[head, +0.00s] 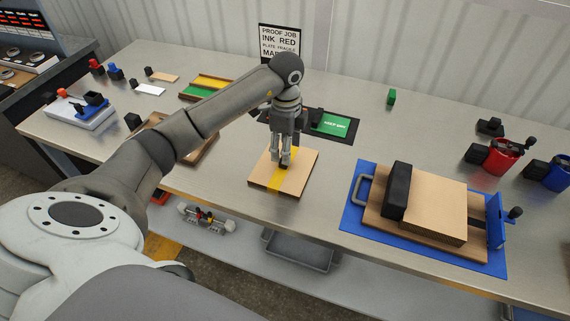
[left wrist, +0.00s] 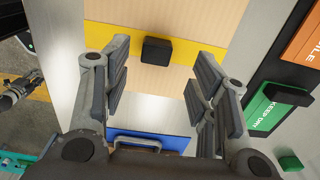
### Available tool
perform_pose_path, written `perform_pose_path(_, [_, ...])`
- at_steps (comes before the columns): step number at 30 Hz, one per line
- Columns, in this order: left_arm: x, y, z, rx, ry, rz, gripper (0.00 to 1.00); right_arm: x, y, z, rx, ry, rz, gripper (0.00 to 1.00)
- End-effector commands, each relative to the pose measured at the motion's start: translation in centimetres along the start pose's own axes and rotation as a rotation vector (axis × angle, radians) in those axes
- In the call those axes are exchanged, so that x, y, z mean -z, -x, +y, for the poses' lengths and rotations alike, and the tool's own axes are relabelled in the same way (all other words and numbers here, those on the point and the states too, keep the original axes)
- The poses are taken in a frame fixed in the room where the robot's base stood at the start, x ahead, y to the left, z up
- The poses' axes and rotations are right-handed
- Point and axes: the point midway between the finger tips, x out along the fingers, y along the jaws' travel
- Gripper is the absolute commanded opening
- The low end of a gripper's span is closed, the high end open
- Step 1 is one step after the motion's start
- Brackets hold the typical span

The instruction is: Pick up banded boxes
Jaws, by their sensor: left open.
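A flat tan box (head: 262,181) with a yellow band (head: 276,183) across it lies on the metal table. A black knob stands on the box; it shows clearly in the left wrist view (left wrist: 157,50). My left gripper (head: 285,162) points down over the box in the head view, its fingertips close to the knob and partly hiding it. In the left wrist view my left gripper (left wrist: 158,95) has its fingers spread apart with nothing held between them. I cannot tell the exact height of the fingertips above the box.
A blue base (head: 352,213) with a board and black block stands to the right. A dark tray with a green card (head: 331,124) lies behind the box. A wooden tray (head: 208,148) is to the left, under my arm. A sign (head: 279,42) stands at the back. Table between is clear.

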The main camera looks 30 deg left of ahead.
Motion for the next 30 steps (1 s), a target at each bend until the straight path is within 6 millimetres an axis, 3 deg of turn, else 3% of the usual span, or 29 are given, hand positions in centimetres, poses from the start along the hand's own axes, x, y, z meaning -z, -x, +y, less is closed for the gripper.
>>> perform_pose_path(7, [-0.2,-3.5,0.4,-0.004,0.0,0.0,0.54,3.5,1.6,0.3,-0.004,0.0,0.053,0.4])
perform_pose_path(17, [-0.2,-4.3,0.3,0.0,0.0,0.0,0.54,2.5,1.5,0.1,-0.001,0.0,0.037,0.4])
perform_pose_path(27, [-0.2,-4.3,0.3,0.0,0.0,0.0,0.1,1.8,1.5,0.0,0.0,0.0,0.025,0.4])
perform_pose_path(30, [-0.2,-4.3,0.3,0.0,0.0,0.0,0.03,1.8,1.5,0.1,0.0,0.0,0.026,0.4])
